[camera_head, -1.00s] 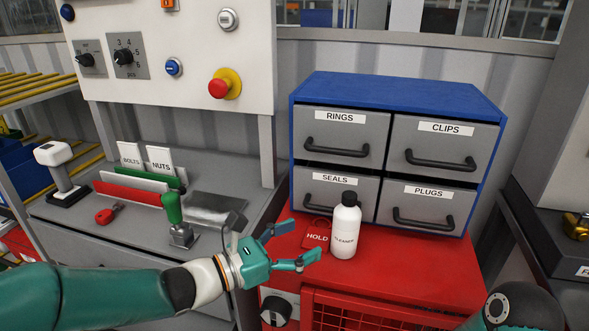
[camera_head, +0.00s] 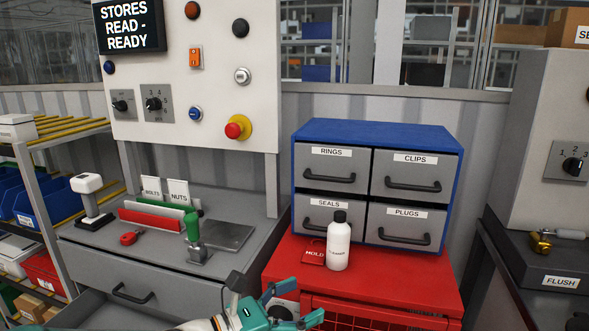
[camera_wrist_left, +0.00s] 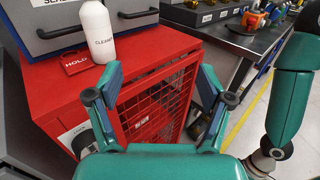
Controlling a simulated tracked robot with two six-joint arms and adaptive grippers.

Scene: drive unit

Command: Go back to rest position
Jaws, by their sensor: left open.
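My left gripper (camera_head: 292,308) is at the bottom edge of the head view, in front of the red cabinet. Its teal fingers are spread and nothing is between them. In the left wrist view the open fingers (camera_wrist_left: 160,95) frame the red cabinet's mesh side. My right gripper is not in view; a teal arm link of mine shows at the right of the left wrist view.
A white cleaner bottle (camera_head: 338,244) stands upright on the red cabinet (camera_head: 405,280), beside a red HOLD tag (camera_head: 312,254). Behind is a blue drawer unit (camera_head: 380,133), its drawers closed. At left is a grey bench (camera_head: 265,225) with a green-handled lever (camera_head: 192,228).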

